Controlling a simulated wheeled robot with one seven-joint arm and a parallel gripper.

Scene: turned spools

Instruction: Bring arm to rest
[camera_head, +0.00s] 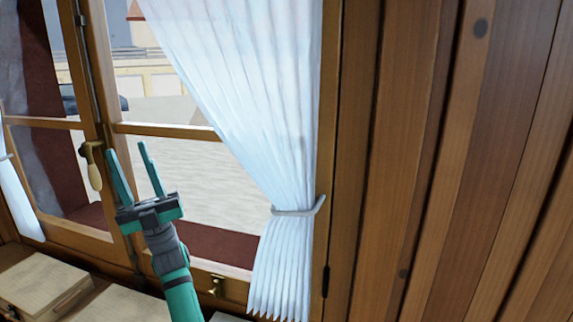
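My gripper (133,172) is in the lower left of the head view, at the end of my green and dark grey arm. Its two green fingers point up and stand apart, with nothing between them. It shows in front of the window, just right of the window handle (93,166). Whether it touches the handle or the frame cannot be told from this one view.
A wooden-framed window (170,132) fills the left half. A white curtain (265,130), tied back, hangs right of my gripper. A wood-plank wall (450,160) fills the right. Pale boxes (45,284) sit at the lower left, below the window.

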